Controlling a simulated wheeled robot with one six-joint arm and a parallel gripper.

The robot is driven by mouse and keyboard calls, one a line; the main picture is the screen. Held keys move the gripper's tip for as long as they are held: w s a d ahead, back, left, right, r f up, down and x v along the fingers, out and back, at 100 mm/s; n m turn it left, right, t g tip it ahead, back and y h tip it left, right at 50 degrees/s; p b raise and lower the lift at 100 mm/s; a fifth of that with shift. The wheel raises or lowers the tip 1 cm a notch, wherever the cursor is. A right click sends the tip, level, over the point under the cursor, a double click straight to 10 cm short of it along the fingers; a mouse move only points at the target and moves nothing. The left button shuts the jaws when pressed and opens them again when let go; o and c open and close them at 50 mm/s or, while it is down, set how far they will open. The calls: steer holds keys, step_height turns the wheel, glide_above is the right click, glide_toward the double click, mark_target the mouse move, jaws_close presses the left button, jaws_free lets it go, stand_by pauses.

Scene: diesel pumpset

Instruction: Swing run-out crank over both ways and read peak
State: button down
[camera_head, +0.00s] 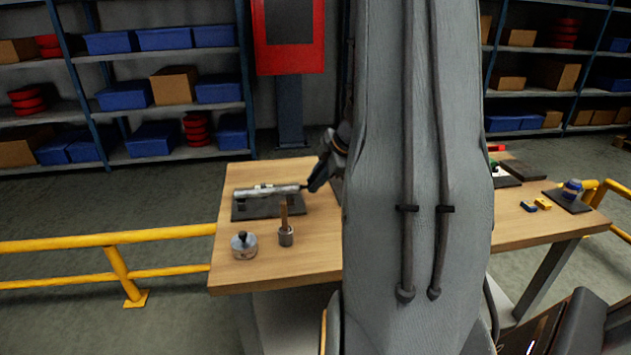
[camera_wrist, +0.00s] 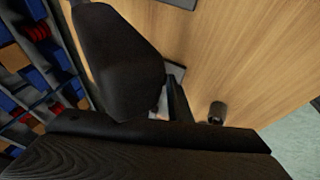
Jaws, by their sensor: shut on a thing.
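The run-out fixture is a grey horizontal shaft (camera_head: 265,191) on a dark base plate (camera_head: 262,210), on the left half of the wooden bench. My gripper (camera_head: 312,184) is at the right end of this shaft, shut on what appears to be the crank. The crank is mostly hidden by the jaws. In the wrist view the dark fingers of my gripper (camera_wrist: 165,100) fill the middle, with a small pale bit showing between them. No dial reading can be made out in either view.
On the bench (camera_head: 320,262) stand a round metal pot with a dark knob (camera_head: 244,245) and a small grey cup holding a wooden-handled tool (camera_head: 286,236). My arm hides the bench middle. Yellow rails (camera_head: 110,240) flank the bench.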

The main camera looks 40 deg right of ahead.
steer(key=shift+s+f+b, duration=0.1)
steer(key=shift+f+b, duration=0.1)
steer(key=shift+b, duration=0.5)
steer(key=f+t+b, duration=0.1)
steer(key=b, duration=0.3)
steer(key=s+f+t+h+b, duration=0.1)
steer(key=t+b, duration=0.1)
steer(key=b, duration=0.3)
steer(key=shift+a+n+h, duration=0.3)
steer(key=shift+a+n, duration=0.05)
steer(key=shift+n, duration=0.05)
steer(key=t+b, duration=0.1)
steer(key=b, duration=0.2)
steer(key=f+t+h+b, duration=0.1)
steer(key=b, duration=0.3)
steer(key=shift+s+a+n, duration=0.2)
steer(key=shift+s+n, duration=0.1)
steer(key=shift+t+b, duration=0.3)
steer(key=shift+b, duration=0.2)
steer(key=c, duration=1.6)
jaws_free()
steer(key=shift+r, duration=0.1)
steer(key=shift+c, duration=0.2)
steer(key=p+v, duration=0.2)
steer(key=v, duration=0.5)
steer(key=shift+s+r, duration=0.15)
steer(key=shift+s, duration=0.25)
